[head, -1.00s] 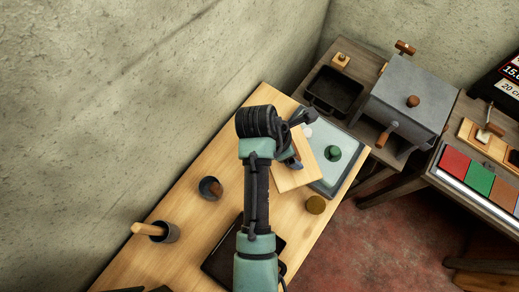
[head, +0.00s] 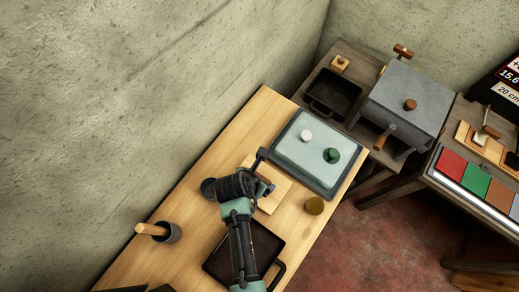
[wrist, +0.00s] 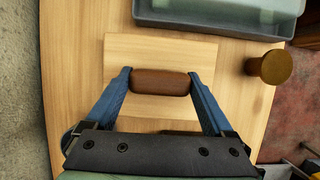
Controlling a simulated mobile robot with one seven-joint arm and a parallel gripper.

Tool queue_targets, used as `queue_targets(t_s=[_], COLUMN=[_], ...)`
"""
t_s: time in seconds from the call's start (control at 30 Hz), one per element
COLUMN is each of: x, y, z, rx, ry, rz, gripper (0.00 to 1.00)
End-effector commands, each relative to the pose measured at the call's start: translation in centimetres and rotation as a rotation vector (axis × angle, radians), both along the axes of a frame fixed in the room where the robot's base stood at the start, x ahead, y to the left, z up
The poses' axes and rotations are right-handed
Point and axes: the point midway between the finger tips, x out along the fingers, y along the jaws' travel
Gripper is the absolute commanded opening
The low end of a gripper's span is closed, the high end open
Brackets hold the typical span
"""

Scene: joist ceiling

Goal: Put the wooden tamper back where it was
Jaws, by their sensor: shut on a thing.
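The wooden tamper, a pale flat square board with a brown bar handle, shows in the wrist view (wrist: 160,50) and partly in the head view (head: 273,197). My gripper (wrist: 160,82) is shut on the brown handle, one blue finger at each end. In the head view my gripper (head: 264,173) and arm hide part of the board. The board is over the pale wooden table (head: 185,200), just on the near side of a tray with a pale green surface (head: 310,165). I cannot tell whether the board touches the table.
The tray holds a white knob (head: 306,136) and a green knob (head: 332,155). A brown round piece (head: 314,206) stands right of the board. A dark pan (head: 225,262) lies nearer.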

Motion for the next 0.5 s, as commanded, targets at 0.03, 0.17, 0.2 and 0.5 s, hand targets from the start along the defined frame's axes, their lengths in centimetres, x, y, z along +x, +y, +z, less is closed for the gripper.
queue_targets(t_s=[0.03,0.17,0.2,0.5], x=[0.1,0.1,0.1,0.1], y=[0.0,0.0,0.0,0.0], z=[-0.7,-1.6,-1.7,-1.9], rx=[0.0,0.001,0.001,0.0], ry=[0.0,-0.002,-0.002,-0.002], rz=[0.0,-0.001,-0.001,-0.001], gripper=[0.0,0.0,0.0,0.0])
